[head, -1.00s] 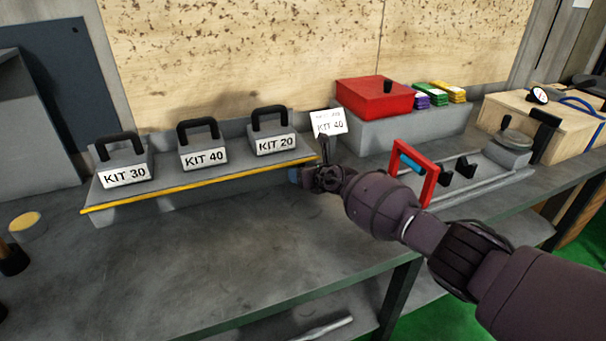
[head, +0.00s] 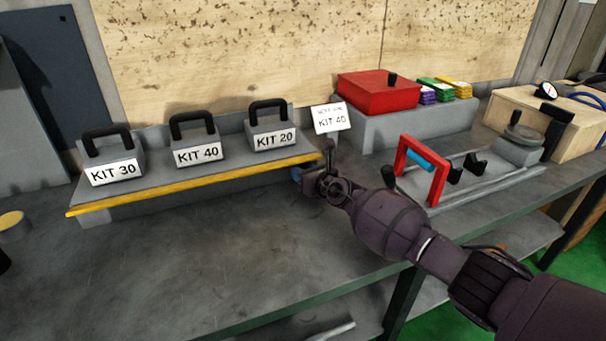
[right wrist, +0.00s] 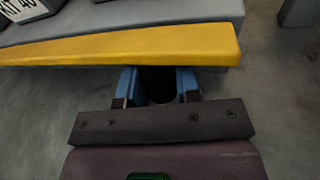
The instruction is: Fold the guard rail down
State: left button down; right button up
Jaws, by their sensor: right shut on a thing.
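The guard rail (head: 190,186) is a long yellow bar along the front edge of the grey shelf (head: 225,158) that carries the kits. In the right wrist view its yellow face (right wrist: 120,49) crosses above the fingers. My right gripper (head: 306,176) is at the rail's right end. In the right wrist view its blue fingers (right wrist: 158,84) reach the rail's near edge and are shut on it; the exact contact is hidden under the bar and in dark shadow. My left gripper is not in view.
Boxes labelled KIT 30 (head: 113,171), KIT 40 (head: 198,153) and KIT 20 (head: 273,137) stand on the shelf. A KIT 40 sign (head: 331,119) stands behind my gripper. A red-handled fixture (head: 438,186) is to the right. The bench (head: 200,260) in front is clear.

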jog(key=o, duration=0.6)
jog(key=shift+o, duration=1.6)
jog(key=shift+s+d+r, duration=0.1)
jog(key=shift+s, duration=0.1)
jog(key=p+v, duration=0.2)
jog(key=v, duration=0.1)
jog(key=p+v, duration=0.1)
jog(key=shift+s+d+r, duration=0.2)
jog(key=shift+d+r, duration=0.05)
jog(key=shift+r, duration=0.15)
jog(key=p+v, duration=0.2)
jog(key=v, duration=0.2)
jog(key=shift+s+f, duration=0.2)
jog(key=shift+s, duration=0.05)
jog(key=shift+s+d+f, duration=0.1)
jog(key=shift+s+d, duration=0.25)
jog(key=shift+s, duration=0.1)
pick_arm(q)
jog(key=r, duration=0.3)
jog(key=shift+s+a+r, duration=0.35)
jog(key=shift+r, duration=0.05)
pick_arm(e)
jog(key=shift+s+f, duration=0.1)
